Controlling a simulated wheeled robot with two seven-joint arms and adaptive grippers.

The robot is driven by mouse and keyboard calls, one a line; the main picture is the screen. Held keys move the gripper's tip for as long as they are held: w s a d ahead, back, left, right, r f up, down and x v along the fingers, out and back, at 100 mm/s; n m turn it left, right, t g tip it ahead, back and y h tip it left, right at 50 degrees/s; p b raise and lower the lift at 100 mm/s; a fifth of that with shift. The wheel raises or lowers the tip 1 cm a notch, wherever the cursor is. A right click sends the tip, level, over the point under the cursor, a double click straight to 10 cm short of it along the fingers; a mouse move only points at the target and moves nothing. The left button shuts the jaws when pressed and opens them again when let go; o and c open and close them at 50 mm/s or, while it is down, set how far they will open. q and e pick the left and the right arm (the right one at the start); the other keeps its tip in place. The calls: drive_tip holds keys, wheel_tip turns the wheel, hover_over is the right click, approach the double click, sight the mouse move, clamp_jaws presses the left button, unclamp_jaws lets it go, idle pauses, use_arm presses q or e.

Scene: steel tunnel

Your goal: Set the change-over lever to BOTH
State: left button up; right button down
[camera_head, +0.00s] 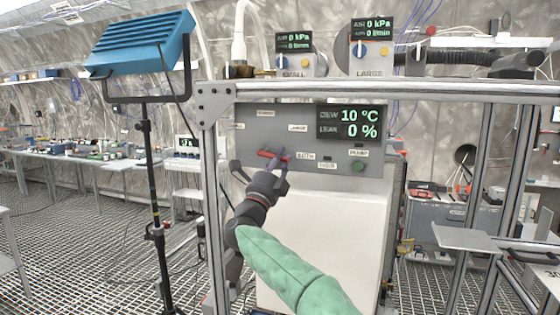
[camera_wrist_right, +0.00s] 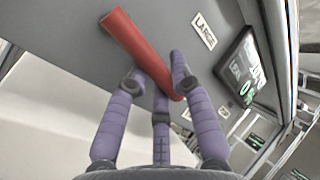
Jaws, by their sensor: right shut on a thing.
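The change-over lever is a red bar (camera_head: 265,154) on the grey panel (camera_head: 258,138). It lies nearly level, tilted slightly down to the right. The BOTH label (camera_head: 306,156) is just right of it, and the LARGE label (camera_head: 298,127) is above right. My right gripper (camera_head: 279,157) is at the lever from below, its purple fingers closed around the bar. In the right wrist view the red lever (camera_wrist_right: 135,42) runs between the fingers (camera_wrist_right: 162,88), with one end standing clear and the LARGE label (camera_wrist_right: 204,30) beyond. The lever's pivot is hidden. My left gripper is out of view.
A dark display (camera_head: 348,122) reads 10 °C and 0 %. A green button (camera_head: 358,167) sits below the PUMP label. A metal frame post (camera_head: 209,190) stands close left of my right arm. A blue lamp (camera_head: 140,45) on a stand is farther left.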

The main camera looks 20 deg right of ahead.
drive_tip(key=c, duration=1.1)
unclamp_jaws()
drive_tip(key=shift+o, duration=0.2)
drive_tip(key=shift+a+f, duration=0.1)
drive_tip(key=v, duration=1.2)
